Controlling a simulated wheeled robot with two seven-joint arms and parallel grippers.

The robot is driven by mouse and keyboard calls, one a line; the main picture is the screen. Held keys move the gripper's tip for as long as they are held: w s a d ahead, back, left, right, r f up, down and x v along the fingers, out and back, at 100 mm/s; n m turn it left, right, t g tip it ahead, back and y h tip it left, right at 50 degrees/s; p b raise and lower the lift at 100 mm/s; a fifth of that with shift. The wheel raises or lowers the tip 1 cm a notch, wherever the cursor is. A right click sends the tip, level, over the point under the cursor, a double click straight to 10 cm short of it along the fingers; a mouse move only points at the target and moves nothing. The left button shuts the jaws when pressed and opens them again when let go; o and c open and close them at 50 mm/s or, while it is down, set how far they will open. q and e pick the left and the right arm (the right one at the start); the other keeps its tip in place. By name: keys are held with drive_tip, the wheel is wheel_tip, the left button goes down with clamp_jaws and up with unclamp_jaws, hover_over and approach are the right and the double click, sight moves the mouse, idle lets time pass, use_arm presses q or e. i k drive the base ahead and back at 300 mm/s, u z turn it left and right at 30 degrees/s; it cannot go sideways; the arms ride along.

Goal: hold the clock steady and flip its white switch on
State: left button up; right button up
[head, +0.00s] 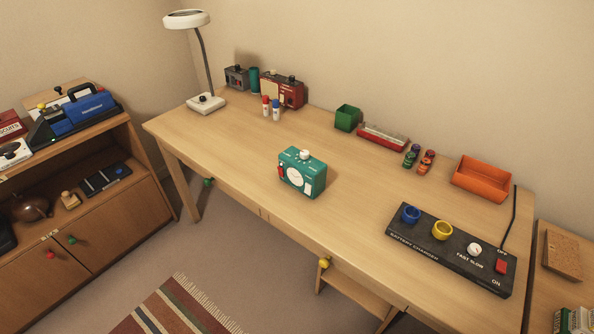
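A teal box-shaped device (302,173), which looks like the clock, stands upright near the middle of the desk. It has a pale round dial on its front face, a white knob on top (304,154) and a small red part at its left edge. Its white switch is too small to make out for certain, and its back is hidden. Neither of my grippers shows in the head view, and nothing touches the device.
A black battery charger (452,248) with blue and yellow cups and a red switch lies at the desk's right. An orange bin (482,179), green box (347,118), red tray (382,137) and a lamp (206,104) stand along the back. Bare desk (235,150) surrounds the device.

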sight(308, 187)
drive_tip(key=u, duration=1.15)
drive_tip(key=i, duration=0.95)
drive_tip(key=z, duration=1.95)
